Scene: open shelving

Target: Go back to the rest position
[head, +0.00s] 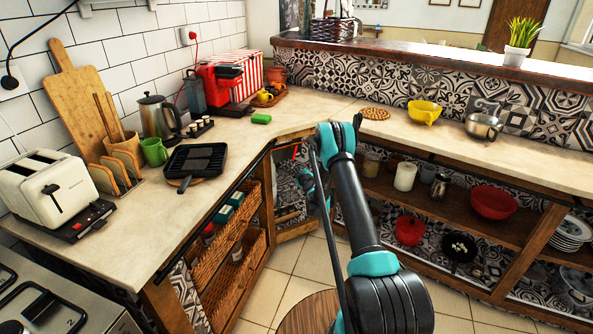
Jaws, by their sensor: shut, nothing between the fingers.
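My arm rises from the bottom of the head view, right of the middle, as a dark link with teal joints. Its upper joint stands in front of the corner where the two worktops meet. More dark and teal parts show just left of and below that joint, partly covered by the arm. I cannot make out my gripper's fingers anywhere in this view. No held object can be seen.
The left worktop (128,228) holds a toaster (48,187), a grill pan (196,160) and a kettle (158,117). A yellow bowl (424,112) and a metal bowl (483,126) stand on the right worktop. Open shelves below hold a red bowl (493,202). A round wooden top (305,314) is low in front.

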